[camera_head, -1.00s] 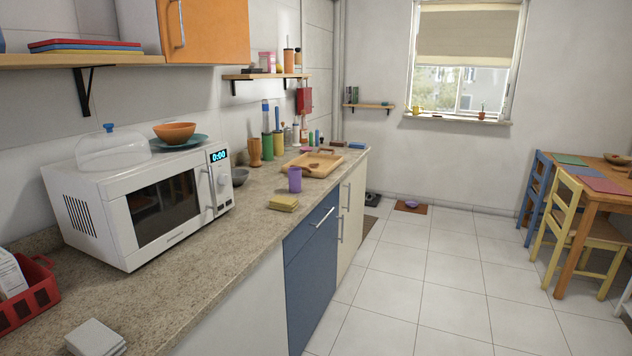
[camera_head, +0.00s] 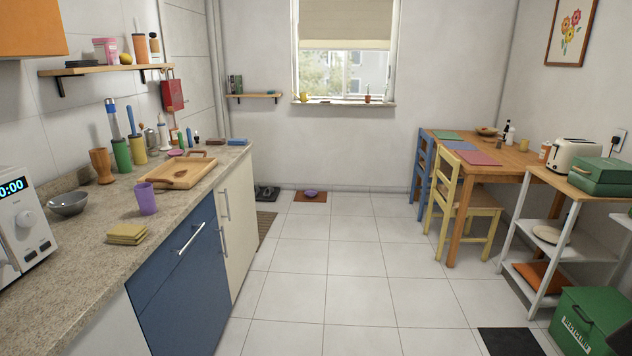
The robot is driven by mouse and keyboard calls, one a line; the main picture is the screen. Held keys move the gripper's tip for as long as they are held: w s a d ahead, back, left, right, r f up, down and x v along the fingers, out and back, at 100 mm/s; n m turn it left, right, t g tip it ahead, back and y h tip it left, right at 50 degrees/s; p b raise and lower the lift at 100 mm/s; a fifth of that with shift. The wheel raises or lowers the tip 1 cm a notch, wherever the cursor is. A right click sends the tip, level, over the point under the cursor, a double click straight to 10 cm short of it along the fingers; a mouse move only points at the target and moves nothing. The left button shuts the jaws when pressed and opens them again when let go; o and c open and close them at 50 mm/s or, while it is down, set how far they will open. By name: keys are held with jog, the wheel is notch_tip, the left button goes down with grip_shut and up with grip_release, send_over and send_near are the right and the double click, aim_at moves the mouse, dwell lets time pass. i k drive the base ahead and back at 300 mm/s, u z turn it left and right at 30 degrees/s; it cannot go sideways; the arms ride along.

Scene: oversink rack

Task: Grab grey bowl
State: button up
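A grey bowl (camera_head: 69,203) sits upright on the stone counter at the left, just right of the white microwave (camera_head: 22,225) and against the wall side. It looks empty. My gripper is not in view.
On the counter (camera_head: 105,262) near the bowl stand a purple cup (camera_head: 146,198), yellow sponges or cloths (camera_head: 127,233), a wooden vase (camera_head: 101,166) and a wooden tray (camera_head: 206,177). Blue cabinets (camera_head: 190,275) front the counter. The tiled floor (camera_head: 345,285) is open in the middle. A table (camera_head: 500,162), chairs and a white shelf (camera_head: 545,225) stand right.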

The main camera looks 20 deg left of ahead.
aim_at(70, 206)
jog(key=u, duration=0.2)
jog(key=i, duration=2.05)
jog(key=u, duration=0.85)
jog(key=i, duration=1.15)
jog(key=u, duration=1.7)
jog(key=i, duration=0.9)
jog(key=u, duration=0.75)
